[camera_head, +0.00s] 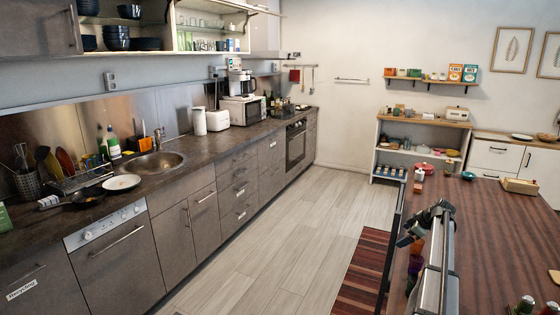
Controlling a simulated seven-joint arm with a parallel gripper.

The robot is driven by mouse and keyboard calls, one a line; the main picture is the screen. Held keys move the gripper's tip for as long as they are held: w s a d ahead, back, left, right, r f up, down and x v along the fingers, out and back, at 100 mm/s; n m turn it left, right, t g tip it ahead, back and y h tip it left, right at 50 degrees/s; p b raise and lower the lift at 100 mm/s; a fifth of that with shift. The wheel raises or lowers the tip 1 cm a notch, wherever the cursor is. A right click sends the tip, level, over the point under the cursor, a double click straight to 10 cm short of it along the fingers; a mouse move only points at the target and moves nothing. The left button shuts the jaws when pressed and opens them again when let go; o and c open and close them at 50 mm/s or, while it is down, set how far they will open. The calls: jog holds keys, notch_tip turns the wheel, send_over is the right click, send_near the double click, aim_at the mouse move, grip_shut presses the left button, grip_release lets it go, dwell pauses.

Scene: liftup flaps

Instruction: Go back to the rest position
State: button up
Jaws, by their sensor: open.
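My gripper (404,241) is the small dark end of my arm in the lower right of the head view. It is open, and I see nothing held in it. It shows in front of the left edge of the wooden table (490,222), far from the wall cabinets. The upper wall cabinet (165,50) at the top left stands open. Bowls and glasses show on its shelves. A pale raised flap (222,6) shows at its top, partly cut off by the frame.
A dark counter (190,146) with a sink, microwave and dishes runs along the left wall. The floor (290,235) between counter and table is clear except for a striped rug (358,275). Bottles (525,304) and small items stand on the table near my arm.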

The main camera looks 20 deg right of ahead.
jog(key=w+a+t+y, duration=0.1)
jog(key=w+a, duration=0.6)
jog(key=a, duration=0.1)
jog(key=s+a+f+m+g+y, duration=0.1)
jog(key=s+a+f+m+g, duration=0.35)
jog(key=a+f, duration=1.1)
jog(key=s+a+f+g, duration=0.2)
jog(key=s+a+f, duration=0.5)
jog(key=a+f, duration=0.85)
jog(key=s+a+f+m+g, duration=0.1)
jog(key=s+a+f+g, duration=0.1)
jog(key=s+a+f, duration=0.45)
jog(key=s+a+f+m+g, duration=0.15)
jog(key=s+a+f, duration=0.25)
jog(key=s+a, duration=0.55)
jog(key=s+a+f+g+h, duration=0.1)
jog(key=s+a+g, duration=0.1)
jog(key=s, duration=1.1)
jog(key=s+a+f+m+g+h, duration=0.1)
jog(key=s+a+f+g+h, duration=0.1)
jog(key=s, duration=1.1)
jog(key=shift+s+a+f+g+h, duration=0.25)
jog(key=shift+a+f+g+h, duration=0.05)
jog(key=shift+a, duration=0.55)
